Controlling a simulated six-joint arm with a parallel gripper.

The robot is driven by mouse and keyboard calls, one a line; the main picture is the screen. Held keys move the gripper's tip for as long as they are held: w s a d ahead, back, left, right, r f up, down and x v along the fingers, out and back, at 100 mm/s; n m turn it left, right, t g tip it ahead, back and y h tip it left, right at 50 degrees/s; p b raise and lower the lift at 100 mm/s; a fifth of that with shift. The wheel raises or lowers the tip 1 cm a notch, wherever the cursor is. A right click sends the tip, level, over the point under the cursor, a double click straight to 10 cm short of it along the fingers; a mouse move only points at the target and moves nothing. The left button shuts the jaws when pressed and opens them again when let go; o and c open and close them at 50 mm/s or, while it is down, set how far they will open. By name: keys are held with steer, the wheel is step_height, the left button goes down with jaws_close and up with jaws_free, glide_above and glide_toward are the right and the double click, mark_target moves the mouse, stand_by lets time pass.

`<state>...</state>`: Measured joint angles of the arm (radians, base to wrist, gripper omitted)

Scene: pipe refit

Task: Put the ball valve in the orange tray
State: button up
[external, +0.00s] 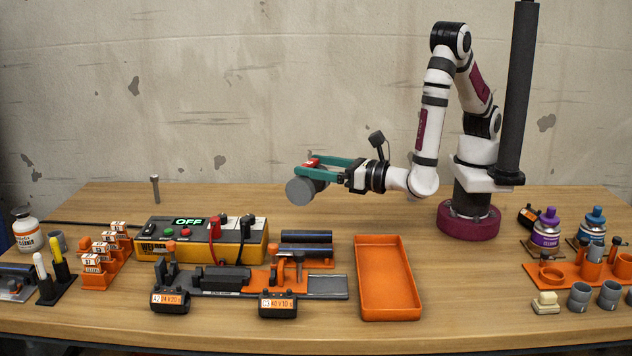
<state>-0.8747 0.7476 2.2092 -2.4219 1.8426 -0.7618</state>
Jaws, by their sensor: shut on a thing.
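The ball valve (300,191), a grey round body with a small red part on top, is between the teal fingers of my gripper (313,170). My gripper is shut on it and holds it in the air, above the back of the table. The orange tray (362,290) lies on the table, in front of and to the right of the valve in the picture. The tray is a shallow rectangle and looks empty. The fingers hide part of the valve.
A yellow and black power box (147,254) stands left of the tray. Dark pipes (306,237) and an orange fixture (258,277) lie beside the tray's left side. Bottles (546,228) and grey fittings (579,297) stand at the right.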

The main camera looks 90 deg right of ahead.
steer(key=s+a+n+t+y, duration=0.1)
steer(key=s+a+n+y, duration=0.15)
steer(key=s+a, duration=0.4)
steer(key=n+y, duration=0.3)
steer(key=y, duration=0.2)
glide_above(391, 277)
steer(key=shift+m+t, duration=0.25)
steer(key=shift+t, duration=0.05)
step_height(391, 277, down, 14)
steer(key=shift+r, duration=0.15)
steer(key=o, duration=1.2)
steer(key=shift+o, duration=0.2)
